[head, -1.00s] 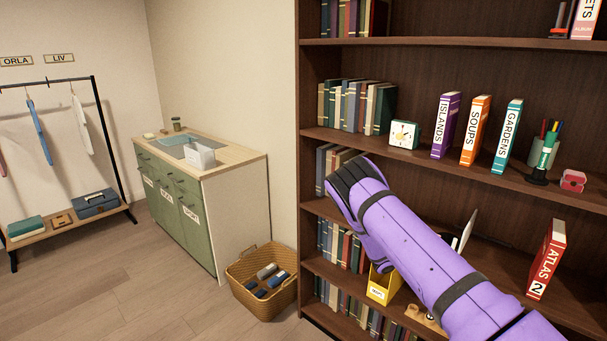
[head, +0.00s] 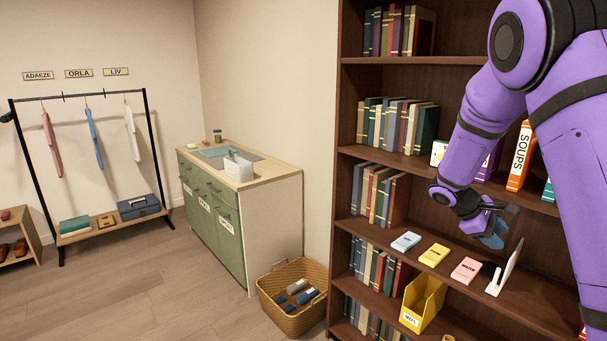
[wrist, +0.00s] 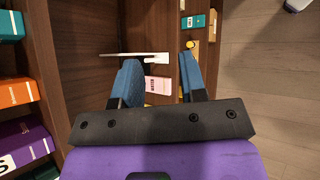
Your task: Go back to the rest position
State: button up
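My purple arm reaches in from the right in the head view, in front of the bookcase. My gripper (head: 497,233) hangs at the middle shelf, close to a white upright panel (head: 508,268). In the wrist view my gripper (wrist: 158,82) shows two blue fingers spread apart with nothing held between them. Beyond the fingers lie a pink box (wrist: 158,86) and the white stand, seen edge-on. Part of the upper shelf is hidden behind my arm.
The bookcase holds a blue box (head: 406,242), a yellow box (head: 434,255), a yellow bin (head: 423,300) and a SOUPS book (head: 521,157). A wicker basket (head: 292,297) stands on the floor beside it. A green cabinet (head: 238,215) and clothes rack (head: 90,165) stand left, with open floor before them.

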jog(key=s+a+r+m+t+y, duration=0.2)
jog(key=s+a+r+y, duration=0.15)
jog(key=s+r, duration=0.4)
jog(key=s+a+r+m+t+y, duration=0.1)
jog(key=s+a+r+m+y, duration=0.15)
jog(key=s+a+r, duration=0.4)
jog(key=s+a+r+m+t+y, duration=0.1)
jog(key=s+a+r+t, duration=0.1)
jog(key=s, duration=0.6)
jog(key=s+a+r+m+t+y, duration=0.2)
jog(key=s+a+r, duration=0.1)
jog(key=s, duration=0.6)
jog(key=shift+s+a+t+y, duration=0.2)
jog(key=shift+a+t+y, duration=0.15)
jog(key=shift+a, duration=0.55)
